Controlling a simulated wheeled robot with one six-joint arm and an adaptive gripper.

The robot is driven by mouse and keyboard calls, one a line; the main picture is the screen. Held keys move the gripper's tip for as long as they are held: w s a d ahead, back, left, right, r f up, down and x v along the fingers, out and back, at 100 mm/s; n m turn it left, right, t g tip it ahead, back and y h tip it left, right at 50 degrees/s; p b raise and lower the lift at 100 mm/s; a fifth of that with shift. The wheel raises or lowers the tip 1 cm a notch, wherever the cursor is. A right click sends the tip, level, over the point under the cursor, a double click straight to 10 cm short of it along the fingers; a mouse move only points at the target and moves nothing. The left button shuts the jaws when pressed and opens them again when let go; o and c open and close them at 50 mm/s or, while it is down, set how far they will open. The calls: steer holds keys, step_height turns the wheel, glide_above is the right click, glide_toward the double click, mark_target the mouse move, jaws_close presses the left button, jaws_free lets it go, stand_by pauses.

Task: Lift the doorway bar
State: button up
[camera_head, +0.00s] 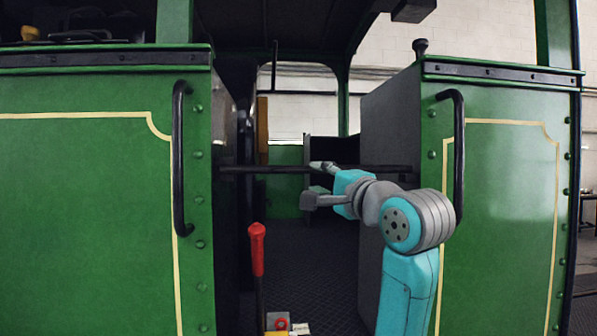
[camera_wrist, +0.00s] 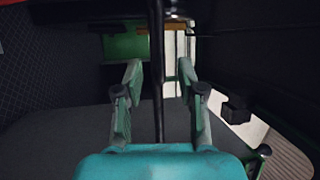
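The doorway bar (camera_head: 265,169) is a thin dark rod. It lies level across the doorway between the two green side panels. My gripper (camera_head: 318,183) is near the middle of the bar, with its upper finger overlapping the bar in the head view. In the wrist view the bar (camera_wrist: 157,60) runs top to bottom between the two spread fingers of my gripper (camera_wrist: 159,72), with gaps on both sides. The fingers are open and hold nothing. How deep the bar sits between them is hard to tell.
Black vertical handrails stand on the left panel (camera_head: 180,160) and the right panel (camera_head: 458,150). A red-handled lever (camera_head: 257,250) stands low in front of the doorway, left of my arm. A dark patterned floor (camera_head: 315,260) lies clear beyond.

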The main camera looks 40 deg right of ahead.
mark_target(300, 171)
steer(key=x, duration=0.9)
steer(key=shift+w, duration=0.15)
jaws_close()
